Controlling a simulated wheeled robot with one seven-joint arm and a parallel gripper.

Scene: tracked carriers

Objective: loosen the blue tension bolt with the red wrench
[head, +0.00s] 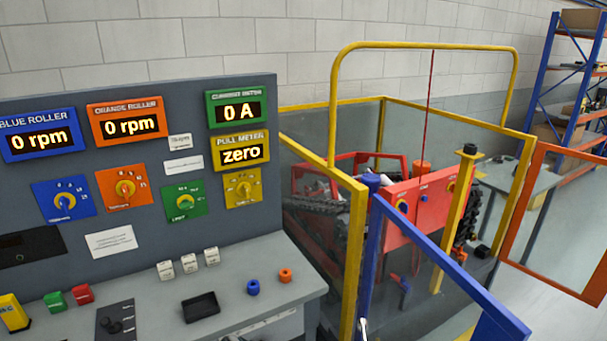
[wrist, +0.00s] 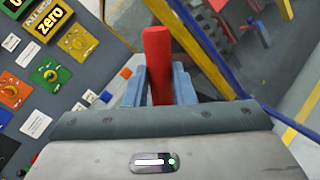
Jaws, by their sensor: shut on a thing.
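In the wrist view my gripper (wrist: 157,88) is shut on a red bar-like handle, which looks like the red wrench (wrist: 157,50). The wrench stands up between the blue-grey fingers, and its lower part is hidden by them. In the head view the red carrier (head: 398,228) stands inside the yellow-framed enclosure. A blue round part (head: 402,205) is on its red side plate, and another blue part (head: 404,288) is lower down. I cannot tell which is the tension bolt. My gripper is not clearly seen in the head view, and the wrench appears apart from the carrier.
A blue-framed gate (head: 430,245) and an orange-framed gate (head: 560,155) stand open at the enclosure. A yellow post (head: 455,215) rises before the carrier. The control panel (head: 160,85) at left reads 0 rpm, 0 A and zero. Its desk (head: 235,300) holds blue and orange rings.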

